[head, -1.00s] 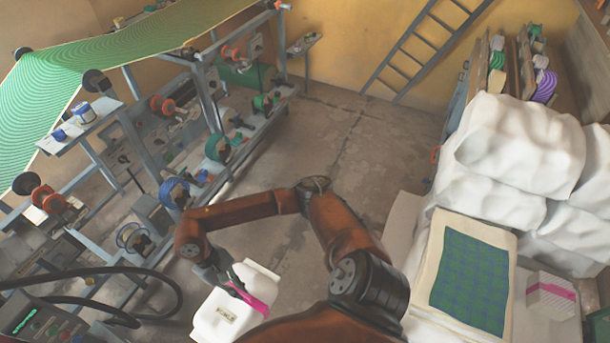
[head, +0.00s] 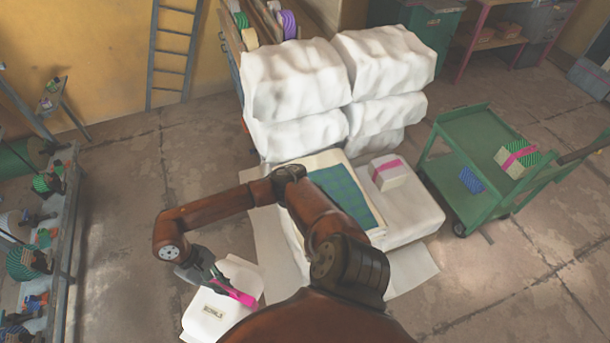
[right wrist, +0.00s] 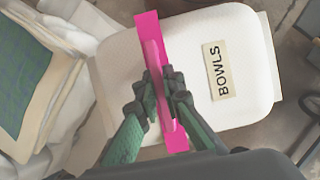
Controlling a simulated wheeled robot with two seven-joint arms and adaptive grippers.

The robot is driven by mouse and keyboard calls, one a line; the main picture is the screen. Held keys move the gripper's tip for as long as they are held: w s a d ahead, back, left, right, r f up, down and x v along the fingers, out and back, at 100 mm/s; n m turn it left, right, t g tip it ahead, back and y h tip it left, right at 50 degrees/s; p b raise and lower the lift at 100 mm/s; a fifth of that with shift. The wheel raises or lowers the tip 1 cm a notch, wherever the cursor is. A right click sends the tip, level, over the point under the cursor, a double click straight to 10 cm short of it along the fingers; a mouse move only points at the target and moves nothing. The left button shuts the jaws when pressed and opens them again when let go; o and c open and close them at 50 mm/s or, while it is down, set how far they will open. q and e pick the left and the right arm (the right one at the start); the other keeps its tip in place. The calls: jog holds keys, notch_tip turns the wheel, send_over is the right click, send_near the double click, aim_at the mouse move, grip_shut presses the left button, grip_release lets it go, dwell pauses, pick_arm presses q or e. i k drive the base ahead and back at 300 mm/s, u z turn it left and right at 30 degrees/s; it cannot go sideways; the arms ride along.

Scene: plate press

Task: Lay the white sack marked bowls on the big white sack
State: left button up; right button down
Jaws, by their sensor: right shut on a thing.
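The white sack marked bowls (head: 205,318) has a pink band around it and a label. In the right wrist view the sack (right wrist: 240,35) shows its label reading BOWLS. My right gripper (head: 232,289) is shut on the pink band; its fingers (right wrist: 160,100) pinch the band in the wrist view. The sack hangs in front of me at the lower left of the head view. The big white sack (head: 415,212) lies low at the centre right, in front of the stacked sacks. A small white pack with a pink band (head: 389,173) rests on it. My left gripper is not in view.
A pile of paper with a blue-green checked sheet (head: 341,193) lies beside the small pack, left of the big sack's bare top. White sacks (head: 295,80) are stacked behind. A green cart (head: 468,150) stands at the right. Machine racks (head: 65,230) are at the left.

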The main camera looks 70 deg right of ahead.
aim_at(406, 208)
jog(key=z, duration=2.6)
jog(key=i, duration=1)
